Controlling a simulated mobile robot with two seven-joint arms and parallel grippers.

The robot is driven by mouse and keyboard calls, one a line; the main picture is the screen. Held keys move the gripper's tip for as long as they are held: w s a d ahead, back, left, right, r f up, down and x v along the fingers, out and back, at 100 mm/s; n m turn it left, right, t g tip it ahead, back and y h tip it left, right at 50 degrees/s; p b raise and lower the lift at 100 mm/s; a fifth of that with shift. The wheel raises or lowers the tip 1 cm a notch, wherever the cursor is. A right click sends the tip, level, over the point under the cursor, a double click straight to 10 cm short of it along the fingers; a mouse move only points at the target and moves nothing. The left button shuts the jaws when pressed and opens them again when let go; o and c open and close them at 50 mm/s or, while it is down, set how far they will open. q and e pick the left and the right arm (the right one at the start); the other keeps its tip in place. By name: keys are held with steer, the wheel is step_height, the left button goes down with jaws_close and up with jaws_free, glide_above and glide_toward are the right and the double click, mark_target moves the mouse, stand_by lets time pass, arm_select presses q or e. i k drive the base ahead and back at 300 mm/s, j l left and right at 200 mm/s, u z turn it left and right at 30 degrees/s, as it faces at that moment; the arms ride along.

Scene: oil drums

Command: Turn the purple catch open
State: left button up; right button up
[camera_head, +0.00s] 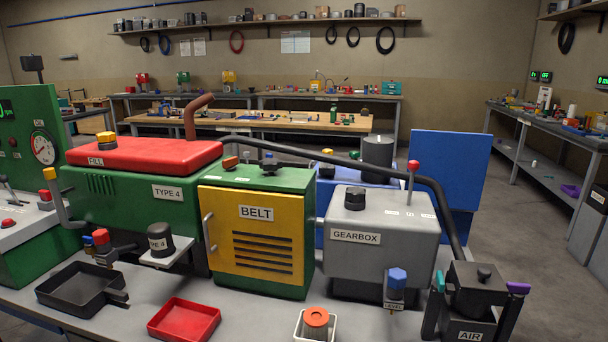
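The purple catch (518,288) is at the upper right side of the black box labelled AIR (469,325), at the lower right of the head view. Its purple tip sticks out to the right, at the top of a dark slanted strip. A teal catch (438,281) is on the left side of the same box. The box has a dark lid with a round knob (484,272) on top. Whether the purple catch is fastened cannot be told from this view. Neither of my grippers is in view.
A grey GEARBOX housing (385,228) with a blue LEVEL cap (397,279) stands left of the AIR box. A thick black hose (449,205) comes down behind the box. A red tray (184,321) and a black tray (82,288) lie left. Floor shows to the right.

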mark_target(518, 291)
steer(key=z, duration=1.25)
steer(key=l+u, duration=0.1)
steer(key=u, duration=0.3)
steer(key=l+u, duration=0.1)
steer(key=u, duration=0.3)
steer(key=i+l+u, duration=0.1)
steer(key=u, duration=0.3)
steer(key=l+u, duration=0.1)
steer(key=u, duration=0.3)
steer(key=k+l+u, duration=0.1)
steer(key=l+u, duration=0.25)
steer(key=k+l+u, duration=0.15)
steer(key=l+u, duration=0.15)
steer(key=k+l, duration=0.15)
steer(key=l, duration=0.2)
steer(key=k+l+u, duration=0.15)
steer(key=l, duration=0.15)
steer(key=k+l, duration=0.1)
steer(key=l, duration=0.25)
